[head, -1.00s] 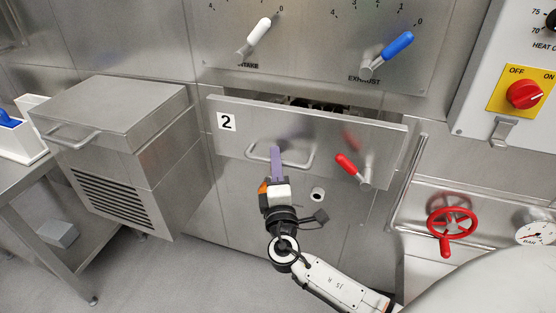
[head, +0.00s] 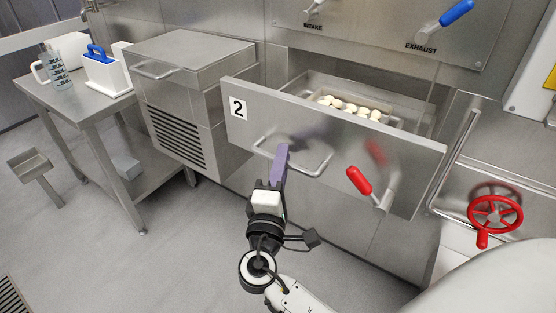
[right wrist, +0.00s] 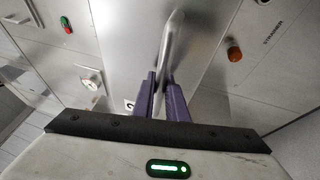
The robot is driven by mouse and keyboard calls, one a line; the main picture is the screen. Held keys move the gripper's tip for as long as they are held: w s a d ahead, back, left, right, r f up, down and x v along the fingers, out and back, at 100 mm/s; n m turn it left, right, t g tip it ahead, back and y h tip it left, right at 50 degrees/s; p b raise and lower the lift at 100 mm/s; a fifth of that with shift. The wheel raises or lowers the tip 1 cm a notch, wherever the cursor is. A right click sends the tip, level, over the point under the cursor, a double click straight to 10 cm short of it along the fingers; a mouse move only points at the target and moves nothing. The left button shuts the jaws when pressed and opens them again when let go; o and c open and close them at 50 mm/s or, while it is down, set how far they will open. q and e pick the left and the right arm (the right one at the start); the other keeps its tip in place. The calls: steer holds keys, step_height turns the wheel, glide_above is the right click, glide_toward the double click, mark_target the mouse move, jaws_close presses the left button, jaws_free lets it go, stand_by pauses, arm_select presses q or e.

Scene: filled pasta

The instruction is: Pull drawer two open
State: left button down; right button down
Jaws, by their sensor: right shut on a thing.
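Drawer two (head: 330,138) is a wide steel drawer with a white "2" label (head: 238,108) at its front left. It stands pulled out from the steel wall, with several pale round pasta pieces (head: 350,106) inside. My right gripper (head: 281,152) is shut on the drawer's bar handle (head: 318,168), near the handle's left end. In the right wrist view its purple fingers (right wrist: 162,100) are on either side of the handle bar (right wrist: 171,48). My left gripper is not in view.
A red handwheel (head: 495,212) is at the right. A steel box with a vent (head: 180,140) and a side table (head: 88,100) stand left.

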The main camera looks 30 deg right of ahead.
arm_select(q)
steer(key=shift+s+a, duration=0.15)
arm_select(e)
steer(key=shift+s+a, duration=0.15)
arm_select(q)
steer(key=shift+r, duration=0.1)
arm_select(e)
steer(key=c, duration=1.8)
jaws_free()
steer(key=shift+o, duration=0.2)
steer(key=shift+r, duration=0.1)
